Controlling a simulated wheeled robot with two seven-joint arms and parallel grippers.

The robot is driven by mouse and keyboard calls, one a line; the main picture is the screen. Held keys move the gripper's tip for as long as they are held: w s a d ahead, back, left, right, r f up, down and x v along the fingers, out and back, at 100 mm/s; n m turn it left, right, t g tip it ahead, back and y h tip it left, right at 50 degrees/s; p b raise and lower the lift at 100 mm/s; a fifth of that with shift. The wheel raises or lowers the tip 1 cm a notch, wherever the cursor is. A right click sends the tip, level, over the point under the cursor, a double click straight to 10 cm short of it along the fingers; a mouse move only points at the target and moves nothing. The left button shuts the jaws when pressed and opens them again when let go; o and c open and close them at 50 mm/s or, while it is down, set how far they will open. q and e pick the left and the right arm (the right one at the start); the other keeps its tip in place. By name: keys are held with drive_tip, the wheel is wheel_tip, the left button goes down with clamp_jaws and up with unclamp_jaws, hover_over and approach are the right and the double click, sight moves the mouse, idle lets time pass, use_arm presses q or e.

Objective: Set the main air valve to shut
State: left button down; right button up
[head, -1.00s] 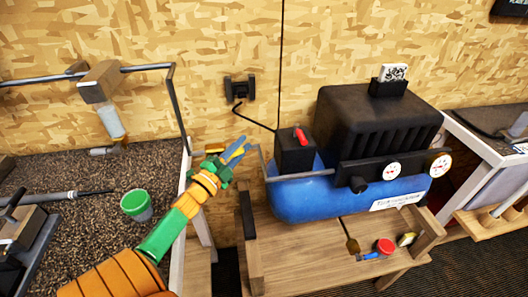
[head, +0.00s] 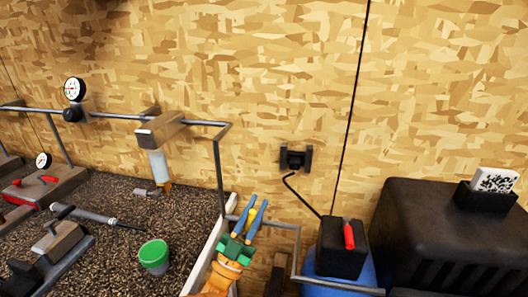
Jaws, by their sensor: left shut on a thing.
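My left gripper (head: 252,213) comes up from the bottom, with blue fingers on a green and orange hand. It is shut on a small yellow piece (head: 252,214), which appears to be the main air valve's handle. The fingers largely hide this piece, and its exact angle is hard to tell. It sits by the grey air pipe (head: 298,252), which runs from the compressor side up to the bench. My right gripper is not in view.
The black compressor (head: 440,235) with a red switch (head: 349,236) stands at right. A wall outlet (head: 296,157) has a black cord. A green cup (head: 154,254), pipe-mounted regulator (head: 160,130) and gauge (head: 75,89) are at left.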

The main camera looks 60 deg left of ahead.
use_arm(q)
drive_tip(key=shift+s+a+r+n+g+y, duration=0.1)
drive_tip(key=shift+s+a+n+g+y, duration=0.2)
drive_tip(key=shift+n+y, duration=0.65)
drive_tip(key=shift+s+a+r+n+g+y, duration=0.15)
drive_tip(key=shift+n+g+y, duration=0.3)
drive_tip(key=shift+n+y, duration=0.5)
drive_tip(key=shift+s+a+r+n+g+y, duration=0.1)
drive_tip(key=shift+s+a+n+g+y, duration=0.2)
drive_tip(key=shift+n+y, duration=0.6)
drive_tip(key=shift+d+r+n, duration=0.1)
drive_tip(key=shift+d+n, duration=0.05)
drive_tip(key=shift+n, duration=0.25)
drive_tip(key=c, duration=0.8)
unclamp_jaws()
drive_tip(key=shift+w, duration=0.15)
drive_tip(key=shift+w+f+g, duration=0.1)
drive_tip(key=shift+f+g, duration=0.15)
drive_tip(key=b+v, duration=0.3)
drive_tip(key=v, duration=0.4)
drive_tip(key=shift+b, duration=0.35)
